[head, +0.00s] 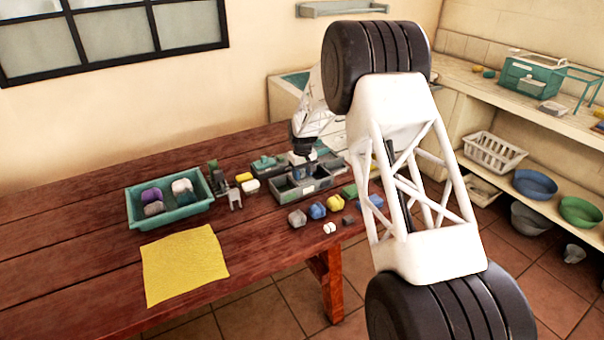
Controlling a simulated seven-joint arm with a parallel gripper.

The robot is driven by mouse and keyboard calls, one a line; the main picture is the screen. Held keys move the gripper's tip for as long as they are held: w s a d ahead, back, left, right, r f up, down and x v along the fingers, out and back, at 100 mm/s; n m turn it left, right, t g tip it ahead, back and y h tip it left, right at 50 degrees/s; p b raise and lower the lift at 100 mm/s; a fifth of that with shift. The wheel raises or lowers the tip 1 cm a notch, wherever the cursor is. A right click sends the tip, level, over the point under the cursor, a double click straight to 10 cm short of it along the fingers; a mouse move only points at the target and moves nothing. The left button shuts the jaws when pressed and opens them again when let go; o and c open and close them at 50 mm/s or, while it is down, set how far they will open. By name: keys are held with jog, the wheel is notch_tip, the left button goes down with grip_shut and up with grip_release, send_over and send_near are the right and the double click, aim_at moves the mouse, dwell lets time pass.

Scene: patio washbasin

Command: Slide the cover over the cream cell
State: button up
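A small grey-green box (318,188) with dark open cells stands near the table's right end. I cannot make out which cell is cream, and I cannot single out the cover at this size. My gripper (302,172) points down over the back part of the box, below the dark wrist. Its fingertips are small and partly merge with the box, so I cannot tell whether they are open, shut or touching anything. A bluish patch shows at the gripper's end.
A teal tray (133,208) with purple, white and grey pieces stands left. A yellow cloth (186,264) lies in front. The table's left is clear.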

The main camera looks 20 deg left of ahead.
aim_at(302, 172)
jog(key=shift+r, duration=3.95)
jog(key=s+d+r+m+t, duration=0.1)
jog(key=s+d+r+m, duration=0.1)
jog(key=s+d+r, duration=1.1)
jog(key=s+d+r+m, duration=0.2)
jog(key=s+d+r, duration=0.85)
jog(key=d, duration=0.55)
jog(key=s+d+r+m+t, duration=0.1)
jog(key=s+d+r, duration=0.1)
jog(key=s+d, duration=0.5)
jog(key=s+d+r+m, duration=0.2)
jog(key=s+d, duration=0.1)
jog(key=s, duration=0.8)
jog(key=s+d+f+m, duration=0.1)
jog(key=s+d+f, duration=0.1)
jog(key=s, duration=0.7)
jog(key=s+d+f+m, duration=0.1)
jog(key=s+d, duration=0.3)
jog(key=s, duration=0.5)
jog(key=shift+s+f+t, duration=0.3)
jog(key=shift+s+f, duration=0.05)
jog(key=shift+f, duration=0.55)
